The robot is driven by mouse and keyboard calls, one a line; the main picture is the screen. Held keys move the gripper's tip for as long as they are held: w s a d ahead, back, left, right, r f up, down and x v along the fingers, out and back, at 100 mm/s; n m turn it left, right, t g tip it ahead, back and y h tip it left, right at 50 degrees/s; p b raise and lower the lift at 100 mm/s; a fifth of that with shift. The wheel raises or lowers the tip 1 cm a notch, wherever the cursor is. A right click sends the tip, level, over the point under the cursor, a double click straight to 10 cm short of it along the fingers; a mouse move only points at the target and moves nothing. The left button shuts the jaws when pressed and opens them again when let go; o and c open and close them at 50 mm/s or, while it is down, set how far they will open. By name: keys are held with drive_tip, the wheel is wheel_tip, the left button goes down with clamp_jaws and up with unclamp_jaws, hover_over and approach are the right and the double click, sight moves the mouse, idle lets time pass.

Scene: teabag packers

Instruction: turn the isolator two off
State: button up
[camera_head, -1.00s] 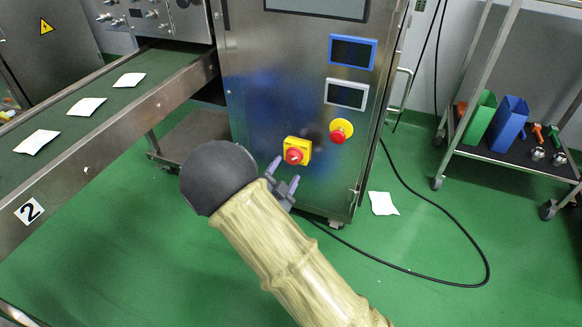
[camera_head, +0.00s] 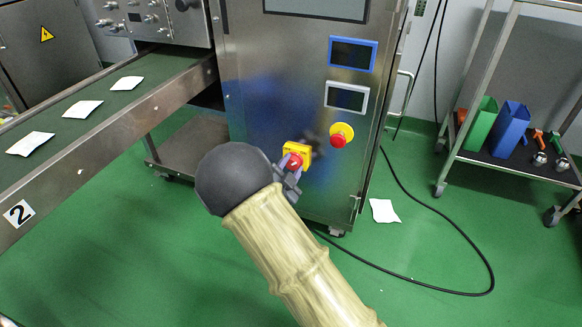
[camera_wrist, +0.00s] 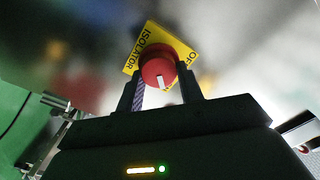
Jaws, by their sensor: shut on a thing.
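The isolator is a red round knob (camera_wrist: 158,70) on a yellow plate (camera_wrist: 148,38) marked "ISOLATOR" and "OFF" in the wrist view. The knob carries a white mark, pointing down in that picture. In the head view the isolator (camera_head: 297,156) sits low on the front of the steel cabinet, partly hidden by my gripper. My gripper (camera_head: 289,175) is at the knob, with its dark fingers (camera_wrist: 167,92) on either side of it, shut on it. My sleeved arm comes in from the lower right.
A red button on a round yellow base (camera_head: 341,134) is just right of the isolator on the cabinet (camera_head: 275,100). A conveyor (camera_head: 100,130) with white packets runs at left. A black cable (camera_head: 440,210) and a packet (camera_head: 383,210) lie on the green floor. A trolley (camera_head: 480,155) stands at right.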

drive_tip(key=shift+r+n+p, duration=0.15)
drive_tip(key=shift+n+p, duration=0.25)
drive_tip(key=shift+p, duration=0.25)
drive_tip(key=n+p, duration=0.2)
drive_tip(key=p, duration=0.1)
drive_tip(key=shift+w+r+p, duration=0.1)
drive_tip(key=shift+r+p, duration=0.1)
drive_tip(key=shift+p, duration=0.2)
drive_tip(key=n+p, duration=0.5)
drive_tip(key=p, duration=0.1)
drive_tip(key=shift+a+n+p, duration=0.1)
drive_tip(key=shift+n+p, duration=0.2)
drive_tip(key=shift+p, duration=0.05)
drive_tip(key=n+p, duration=0.4)
drive_tip(key=shift+w+a+n, duration=0.1)
drive_tip(key=shift+n, duration=0.2)
drive_tip(key=n+p, duration=0.2)
drive_tip(key=n, duration=0.1)
drive_tip(key=n+p, duration=0.1)
drive_tip(key=n, duration=0.1)
drive_tip(key=shift+a+f, duration=0.1)
drive_tip(key=shift+f, duration=0.15)
drive_tip(key=o, duration=1)
drive_tip(key=shift+f, duration=0.1)
